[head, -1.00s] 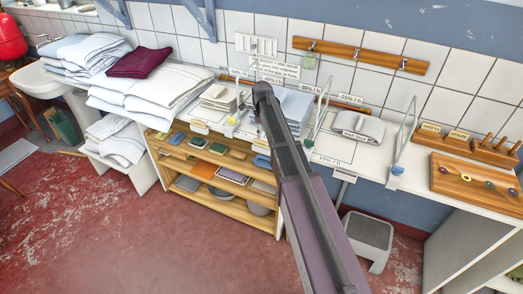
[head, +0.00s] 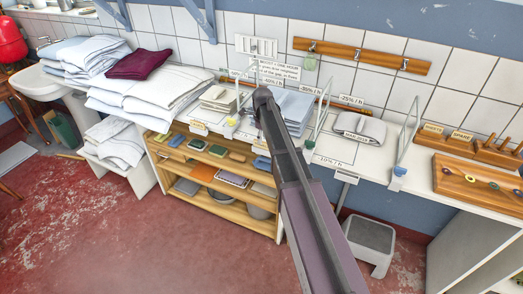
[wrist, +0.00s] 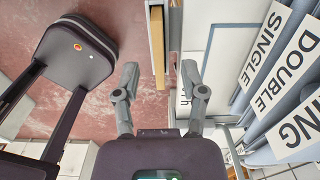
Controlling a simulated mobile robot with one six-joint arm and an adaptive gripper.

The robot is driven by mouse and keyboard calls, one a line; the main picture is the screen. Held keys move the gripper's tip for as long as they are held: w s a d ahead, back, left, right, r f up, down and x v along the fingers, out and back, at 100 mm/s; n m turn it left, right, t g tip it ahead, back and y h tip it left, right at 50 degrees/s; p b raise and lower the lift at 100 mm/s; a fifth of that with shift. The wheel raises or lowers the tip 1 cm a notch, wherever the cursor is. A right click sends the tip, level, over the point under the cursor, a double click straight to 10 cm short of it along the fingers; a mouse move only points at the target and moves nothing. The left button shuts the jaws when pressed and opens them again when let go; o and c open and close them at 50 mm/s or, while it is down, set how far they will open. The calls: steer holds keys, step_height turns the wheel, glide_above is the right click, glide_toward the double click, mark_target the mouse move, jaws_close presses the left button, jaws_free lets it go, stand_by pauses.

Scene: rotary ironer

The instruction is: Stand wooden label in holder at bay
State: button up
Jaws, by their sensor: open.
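My gripper (wrist: 160,82) is open in the wrist view, with its two fingers apart. A light wooden strip (wrist: 158,45) shows between and beyond the fingers; I cannot tell whether it is the label or a shelf edge. In the head view my arm covers the gripper, above the counter near the blue folded linen (head: 295,104). Bays along the counter have wire dividers (head: 318,120) and percentage signs (head: 352,100). I cannot pick out the holder. At the right, small wooden tags (head: 432,128) stand at a wooden rack (head: 492,150).
Large SINGLE (wrist: 265,45) and DOUBLE (wrist: 285,75) signs lie close right of my gripper. A wooden board with coloured rings (head: 475,182) is on the right counter. White linen stacks (head: 150,85) fill the left. A grey step stool (head: 370,240) stands below; red floor is open in front.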

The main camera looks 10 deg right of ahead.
mark_target(262, 147)
steer(key=shift+f+b, duration=1.35)
steer(key=shift+f, duration=0.35)
jaws_close()
